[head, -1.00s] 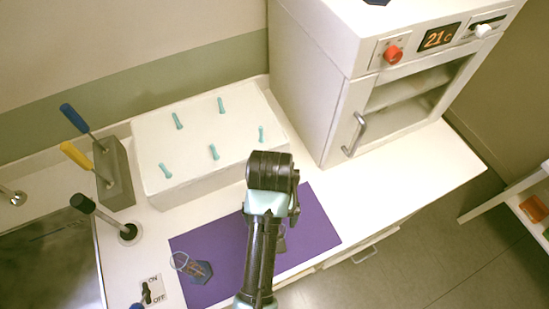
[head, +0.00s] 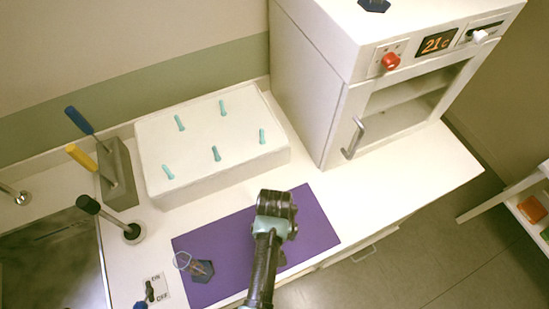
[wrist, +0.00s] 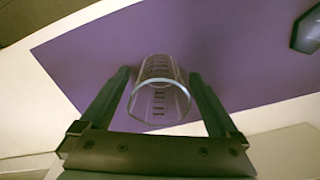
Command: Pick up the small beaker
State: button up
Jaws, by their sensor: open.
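The small beaker is a clear glass cylinder (wrist: 160,104) with dark graduation marks, seen in the wrist view with its round rim toward the camera. It stands over the purple mat (wrist: 90,50). My gripper (wrist: 158,74) is open, with one dark finger on each side of the beaker. Narrow gaps seem to show between fingers and glass; I cannot tell whether either touches. In the head view my arm's wrist is over the right half of the purple mat (head: 312,225) and mostly hides the gripper and beaker.
A dark blue hexagonal base (head: 202,271) with a thin ring stands on the mat's left. A white box (head: 195,150) with several teal pegs lies behind the mat. A white oven-like cabinet (head: 345,95) stands back right. A grey tool block (head: 119,178) and a switch plate (head: 154,289) are left.

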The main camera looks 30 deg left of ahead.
jog(key=c, duration=1.4)
jog(key=shift+c, duration=0.2)
